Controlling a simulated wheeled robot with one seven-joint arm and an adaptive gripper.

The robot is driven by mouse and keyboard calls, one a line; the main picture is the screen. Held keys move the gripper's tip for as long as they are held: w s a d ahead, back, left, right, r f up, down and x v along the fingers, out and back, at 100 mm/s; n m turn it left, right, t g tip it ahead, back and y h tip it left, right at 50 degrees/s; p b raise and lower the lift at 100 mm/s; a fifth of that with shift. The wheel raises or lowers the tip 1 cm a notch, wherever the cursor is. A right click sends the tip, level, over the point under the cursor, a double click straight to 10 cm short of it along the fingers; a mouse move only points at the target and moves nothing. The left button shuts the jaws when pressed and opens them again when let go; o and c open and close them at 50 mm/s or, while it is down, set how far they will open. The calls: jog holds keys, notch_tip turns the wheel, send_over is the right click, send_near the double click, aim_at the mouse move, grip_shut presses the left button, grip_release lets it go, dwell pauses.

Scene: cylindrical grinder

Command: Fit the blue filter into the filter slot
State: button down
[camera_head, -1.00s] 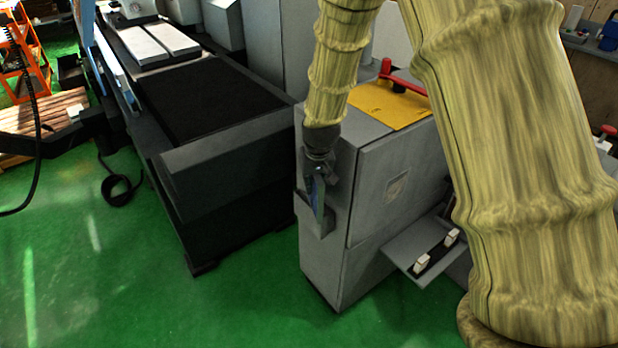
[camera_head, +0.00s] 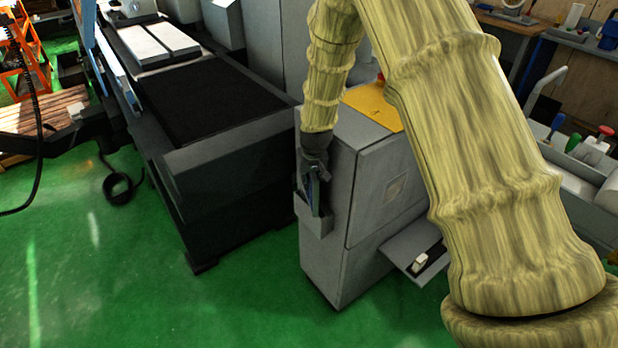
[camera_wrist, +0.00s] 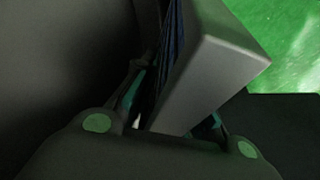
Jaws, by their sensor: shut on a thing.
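The blue filter (camera_head: 312,192) is a thin panel, dark blue with a light edge, held nearly upright. In the wrist view its grey frame (camera_wrist: 215,75) shows with dark blue pleats on its left side. My gripper (camera_head: 315,172) is shut on its upper part and points down. The filter slot (camera_head: 314,222) is a grey open-topped pocket on the left face of the grey cabinet. The filter's lower end is at the pocket's mouth, and the pocket's front wall appears to hide its bottom edge. How deep it sits I cannot tell.
The grey cabinet (camera_head: 370,185) stands close beside my gripper, with a yellow top plate (camera_head: 373,106) partly behind my arm. A low shelf (camera_head: 408,250) juts from its right side. The dark machine bed (camera_head: 225,165) lies left. Green floor (camera_head: 250,300) is clear in front.

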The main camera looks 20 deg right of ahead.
jog(key=shift+f, duration=0.35)
jog(key=c, duration=1.5)
grip_release()
jog(key=shift+o, duration=0.2)
jog(key=shift+r, duration=0.6)
jog(key=b+v, duration=0.1)
jog(key=v, duration=1)
jog(key=shift+s+r, duration=0.2)
jog(key=shift+r, duration=0.1)
